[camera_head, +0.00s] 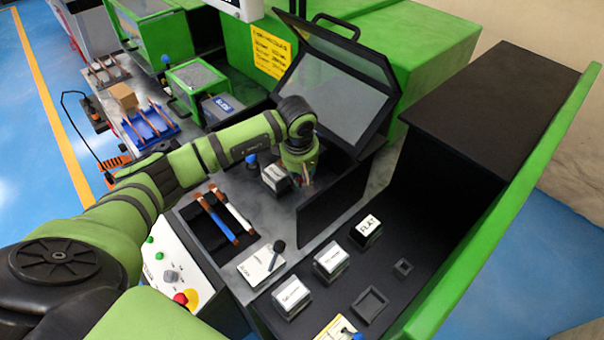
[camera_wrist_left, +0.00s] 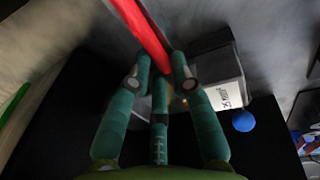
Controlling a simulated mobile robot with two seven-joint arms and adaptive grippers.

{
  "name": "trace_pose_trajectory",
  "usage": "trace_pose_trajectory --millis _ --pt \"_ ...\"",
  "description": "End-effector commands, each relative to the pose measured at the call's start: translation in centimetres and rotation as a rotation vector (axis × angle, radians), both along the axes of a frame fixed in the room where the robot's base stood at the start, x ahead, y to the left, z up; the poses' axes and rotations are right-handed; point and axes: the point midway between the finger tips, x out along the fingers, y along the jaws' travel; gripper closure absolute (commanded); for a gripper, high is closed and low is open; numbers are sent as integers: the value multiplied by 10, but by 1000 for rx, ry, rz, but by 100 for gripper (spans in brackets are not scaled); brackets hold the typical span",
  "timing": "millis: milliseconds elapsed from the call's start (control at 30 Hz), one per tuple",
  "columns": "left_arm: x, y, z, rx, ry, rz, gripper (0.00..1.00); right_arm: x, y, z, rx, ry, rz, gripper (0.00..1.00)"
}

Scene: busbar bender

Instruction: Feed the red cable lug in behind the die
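The red cable lug (camera_wrist_left: 146,32) shows in the left wrist view as a red strip running up from between my fingers. My left gripper (camera_wrist_left: 161,82) is closed around its near end; the fingers hide that end. In the head view my left gripper (camera_head: 305,178) points down at the bender, under the raised clear guard. The die, a block with a white label (camera_head: 275,178), stands just left of the gripper there. It also shows right of the fingers in the left wrist view (camera_wrist_left: 222,82). I cannot tell whether lug and die touch. My right gripper is not in view.
A black tray (camera_head: 216,232) holds a blue and a white cable lug. The raised guard (camera_head: 335,90) stands behind my gripper, and a dark upright panel (camera_head: 333,205) is close in front. Several labelled blocks, including FLAT (camera_head: 367,230), sit on the black shelf.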

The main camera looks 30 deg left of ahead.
Motion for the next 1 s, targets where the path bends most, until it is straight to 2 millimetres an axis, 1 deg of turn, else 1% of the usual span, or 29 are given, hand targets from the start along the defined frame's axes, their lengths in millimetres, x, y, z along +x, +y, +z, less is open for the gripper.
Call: trace_pose_trajectory --millis 333,667,700,733,1000 --pt "1 3 0 2 -1 1 100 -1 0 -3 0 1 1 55" --pt "3 10 -1 1 0 1 100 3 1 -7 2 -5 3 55" --pt "3 9 0 1 0 1 62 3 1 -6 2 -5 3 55" --pt "3 9 0 1 0 1 51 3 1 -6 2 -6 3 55" --pt "3 9 0 0 1 0 51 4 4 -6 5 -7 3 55"
